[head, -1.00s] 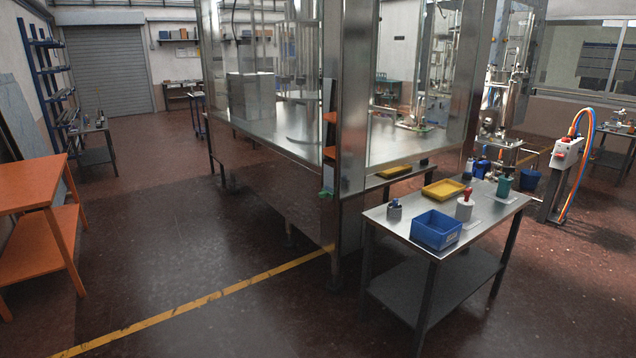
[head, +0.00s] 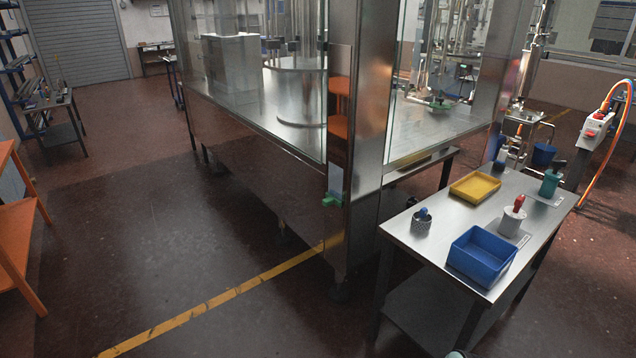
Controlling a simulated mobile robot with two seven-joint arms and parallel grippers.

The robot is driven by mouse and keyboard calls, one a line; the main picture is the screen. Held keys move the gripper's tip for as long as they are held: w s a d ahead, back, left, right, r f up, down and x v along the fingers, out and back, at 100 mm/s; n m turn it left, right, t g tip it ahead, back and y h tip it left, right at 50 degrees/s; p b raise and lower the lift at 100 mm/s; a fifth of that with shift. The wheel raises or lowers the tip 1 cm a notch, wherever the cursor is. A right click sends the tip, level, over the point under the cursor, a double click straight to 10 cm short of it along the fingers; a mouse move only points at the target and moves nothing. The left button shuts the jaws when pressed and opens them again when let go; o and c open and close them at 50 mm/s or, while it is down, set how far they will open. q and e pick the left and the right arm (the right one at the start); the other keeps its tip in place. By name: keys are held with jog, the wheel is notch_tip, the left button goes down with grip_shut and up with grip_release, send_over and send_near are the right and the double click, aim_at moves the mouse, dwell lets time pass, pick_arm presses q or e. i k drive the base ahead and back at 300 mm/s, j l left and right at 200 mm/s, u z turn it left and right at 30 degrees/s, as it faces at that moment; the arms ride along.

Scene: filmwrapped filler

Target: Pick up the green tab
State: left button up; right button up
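A small green tab (head: 331,200) sits low on the machine's metal corner post, at the bottom of a pale plate (head: 336,180). It sticks out a little to the left of the post. It is too small to make out in detail. Neither of my grippers can be made out in the head view. A small pale rounded thing shows at the bottom edge, and I cannot tell what it is.
A steel table (head: 437,237) on the right holds a blue bin (head: 481,256), a yellow tray (head: 475,187), a red-topped white container (head: 512,216) and a teal one (head: 551,180). An orange table (head: 12,225) stands left. The floor left of the machine (head: 262,135) is clear.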

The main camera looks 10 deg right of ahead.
aim_at(330, 200)
jog(key=i+z, duration=0.2)
jog(key=i, duration=0.3)
jog(key=i+j+z, duration=0.15)
jog(key=i, duration=0.35)
jog(key=i+j+z, duration=0.2)
jog(key=i, duration=0.3)
